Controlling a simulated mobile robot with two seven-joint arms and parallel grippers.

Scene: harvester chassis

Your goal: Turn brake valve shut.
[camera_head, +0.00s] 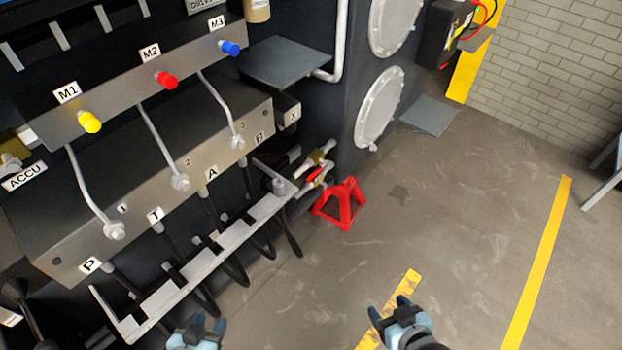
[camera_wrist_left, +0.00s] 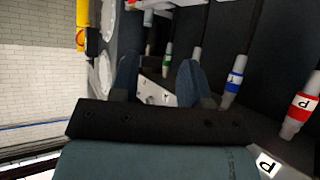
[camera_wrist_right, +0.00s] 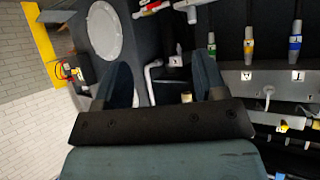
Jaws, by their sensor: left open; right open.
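A small brass valve (camera_head: 318,158) with a red handle (camera_head: 314,174) sits low on the chassis, right of the hose bracket; it looks like the brake valve. Its red handle also shows at the top of the right wrist view (camera_wrist_right: 152,7). I cannot tell how far it is turned. My left gripper (camera_head: 197,326) is open and empty at the bottom of the head view, below the hose bracket. My right gripper (camera_head: 388,306) is open and empty over the floor, below and right of the valve. Neither gripper touches the valve.
A red jack stand (camera_head: 340,205) stands on the floor just below the valve. The hose bracket (camera_head: 225,243) with black hoses juts out at left, under the lever valve block (camera_head: 150,170). A grey step plate (camera_head: 287,62) is above.

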